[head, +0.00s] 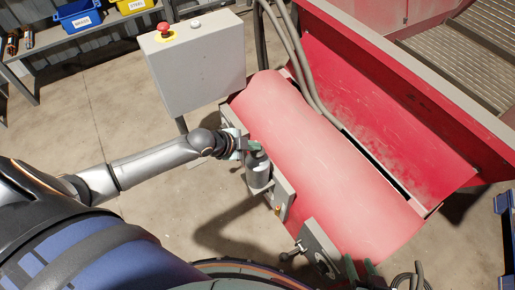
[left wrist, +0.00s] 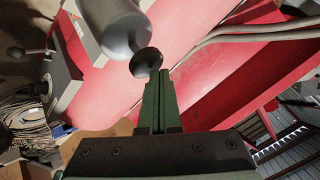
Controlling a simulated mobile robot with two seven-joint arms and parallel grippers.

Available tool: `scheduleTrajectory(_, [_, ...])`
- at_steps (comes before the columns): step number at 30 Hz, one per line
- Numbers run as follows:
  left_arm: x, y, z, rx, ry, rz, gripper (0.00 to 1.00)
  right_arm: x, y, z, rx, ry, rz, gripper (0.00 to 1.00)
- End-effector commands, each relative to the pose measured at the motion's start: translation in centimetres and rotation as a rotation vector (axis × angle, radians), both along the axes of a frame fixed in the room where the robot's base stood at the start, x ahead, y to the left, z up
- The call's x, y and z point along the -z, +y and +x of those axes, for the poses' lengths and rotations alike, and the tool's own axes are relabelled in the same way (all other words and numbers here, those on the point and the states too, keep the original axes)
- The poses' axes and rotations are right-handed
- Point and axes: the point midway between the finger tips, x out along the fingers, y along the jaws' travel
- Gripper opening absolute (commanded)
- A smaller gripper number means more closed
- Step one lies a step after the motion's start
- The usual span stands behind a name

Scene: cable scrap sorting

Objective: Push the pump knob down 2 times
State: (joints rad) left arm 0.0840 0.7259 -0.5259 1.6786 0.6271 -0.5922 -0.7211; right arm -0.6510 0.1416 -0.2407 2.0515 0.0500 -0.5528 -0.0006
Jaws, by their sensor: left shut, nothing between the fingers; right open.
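The pump (head: 258,172) is a grey cylinder on a bracket at the left side of the red machine. In the left wrist view its grey body (left wrist: 112,22) ends in a round black knob (left wrist: 145,63). My left gripper (head: 256,147) is at the knob end of the pump, shut and empty. In the left wrist view its green fingertips (left wrist: 159,73) are right beside the knob; I cannot tell whether they touch it. The knob is mostly hidden by the gripper in the head view. My right gripper (head: 360,264) shows at the bottom edge, open and empty.
A grey control box (head: 205,75) with a red button (head: 164,29) stands behind my left arm. The red cylindrical housing (head: 320,160) lies right of the pump. A lever with a black ball (head: 285,257) sticks out below it. Hoses (head: 297,60) run over the machine.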

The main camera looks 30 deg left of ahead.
Motion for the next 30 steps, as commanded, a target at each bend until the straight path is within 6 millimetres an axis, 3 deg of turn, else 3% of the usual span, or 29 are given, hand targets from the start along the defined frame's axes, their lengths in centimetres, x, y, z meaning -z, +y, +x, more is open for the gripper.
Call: scheduleTrajectory(30, [1.5, 0.0, -0.1, 0.0, 0.005, 0.002, 0.0, 0.7, -0.2, 0.0, -0.006, -0.003, -0.006, 0.5])
